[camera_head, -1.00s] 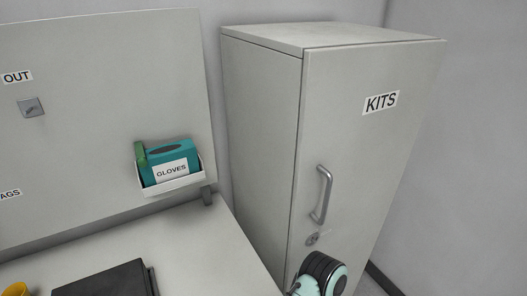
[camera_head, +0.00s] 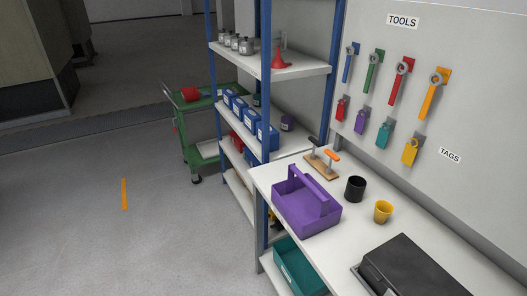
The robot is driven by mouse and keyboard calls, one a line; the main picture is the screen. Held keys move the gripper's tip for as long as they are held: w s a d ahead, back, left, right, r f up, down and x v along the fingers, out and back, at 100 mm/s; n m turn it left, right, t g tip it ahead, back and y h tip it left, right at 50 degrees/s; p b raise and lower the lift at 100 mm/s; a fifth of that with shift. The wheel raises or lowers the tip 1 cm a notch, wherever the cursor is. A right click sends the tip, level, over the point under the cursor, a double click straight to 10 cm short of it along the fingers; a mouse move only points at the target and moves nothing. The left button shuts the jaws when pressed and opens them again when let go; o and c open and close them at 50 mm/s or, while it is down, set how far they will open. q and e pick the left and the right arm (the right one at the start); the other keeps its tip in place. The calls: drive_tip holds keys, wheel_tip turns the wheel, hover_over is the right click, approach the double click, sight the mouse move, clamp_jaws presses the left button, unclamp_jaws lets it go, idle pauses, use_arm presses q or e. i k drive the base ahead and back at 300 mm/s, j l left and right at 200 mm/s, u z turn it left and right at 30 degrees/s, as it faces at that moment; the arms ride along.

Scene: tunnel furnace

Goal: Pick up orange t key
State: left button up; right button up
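The orange t key (camera_head: 332,155) stands upright in a small wooden block (camera_head: 319,169) at the back of the white worktable, its orange crossbar on top. A second t key (camera_head: 312,143) with a dark handle stands in the same block, to its left. Neither of my grippers is in view.
A purple tool carrier (camera_head: 308,219) stands in front of the wooden block. A black cup (camera_head: 355,189), a yellow cup (camera_head: 383,211) and a black case (camera_head: 407,270) are to the right. A blue-post shelf (camera_head: 292,74) adjoins the table; open floor (camera_head: 160,225) lies left.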

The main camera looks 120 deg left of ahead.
sight(330, 154)
drive_tip(key=u, duration=3.7)
drive_tip(key=i+j, duration=0.1)
drive_tip(key=j, duration=0.25)
drive_tip(key=i+j, duration=0.1)
drive_tip(key=j, duration=0.3)
drive_tip(key=i+j, duration=0.1)
drive_tip(key=j, duration=0.25)
drive_tip(key=i+j, duration=0.1)
drive_tip(key=j, duration=0.25)
drive_tip(key=i+j, duration=0.15)
drive_tip(key=j, duration=0.25)
drive_tip(key=i+j, duration=0.1)
drive_tip(key=j, duration=0.25)
